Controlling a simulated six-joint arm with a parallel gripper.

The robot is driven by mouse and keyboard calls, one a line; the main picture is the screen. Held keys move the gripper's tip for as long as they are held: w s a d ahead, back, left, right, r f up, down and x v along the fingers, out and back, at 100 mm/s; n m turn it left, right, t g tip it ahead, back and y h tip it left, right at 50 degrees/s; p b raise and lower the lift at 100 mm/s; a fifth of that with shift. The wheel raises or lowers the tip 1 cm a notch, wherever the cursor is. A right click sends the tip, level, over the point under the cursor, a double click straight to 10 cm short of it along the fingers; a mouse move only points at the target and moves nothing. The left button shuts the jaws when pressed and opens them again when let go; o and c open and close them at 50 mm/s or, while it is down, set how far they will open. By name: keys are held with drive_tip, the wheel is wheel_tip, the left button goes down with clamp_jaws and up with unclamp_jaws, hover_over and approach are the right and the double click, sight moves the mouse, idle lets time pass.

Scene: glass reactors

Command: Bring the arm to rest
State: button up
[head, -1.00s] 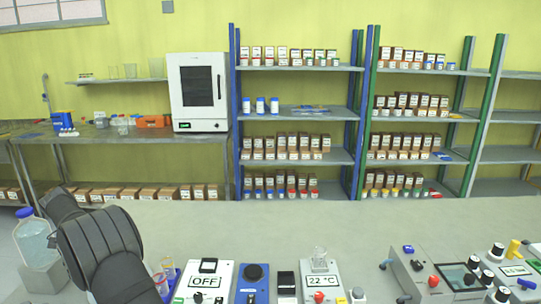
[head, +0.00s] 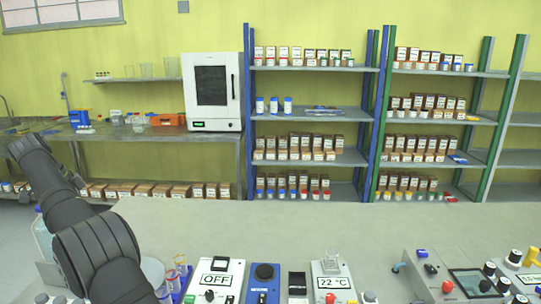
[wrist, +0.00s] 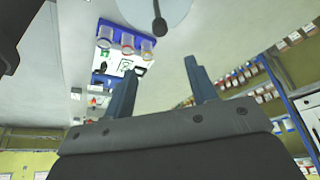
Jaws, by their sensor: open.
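My gripper (wrist: 158,76) shows in the wrist view, with its two blue-grey fingers apart and nothing between them. In the head view my dark arm runs up along the left side, and the gripper itself is not clearly visible there. Beyond the fingers in the wrist view is a blue rack (wrist: 105,28) with several small glass vials. The rack's vials (head: 178,272) also show in the head view, just right of my arm. The gripper is apart from the rack and touches nothing that I can see.
A hotplate unit marked OFF (head: 214,280) and one marked 22 °C (head: 331,283) stand on the front bench (head: 300,225). A control panel (head: 470,280) is at right. A clear bottle (head: 43,238) is partly hidden behind my arm. The bench's middle is bare. Shelves (head: 315,115) stand behind.

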drive_tip(key=x, duration=1.7)
drive_tip(key=shift+w+d+f, duration=0.15)
drive_tip(key=shift+w+f, duration=0.05)
drive_tip(key=n+t+y, duration=0.1)
drive_tip(key=n, duration=0.3)
drive_tip(key=shift+s+d, duration=0.1)
drive_tip(key=n+y, duration=0.1)
drive_tip(key=n, duration=0.1)
drive_tip(key=n+y, duration=0.1)
drive_tip(key=n, duration=0.2)
drive_tip(key=shift+d+t, duration=0.1)
drive_tip(key=shift+t, duration=0.2)
drive_tip(key=shift+r, duration=0.1)
idle(1.2)
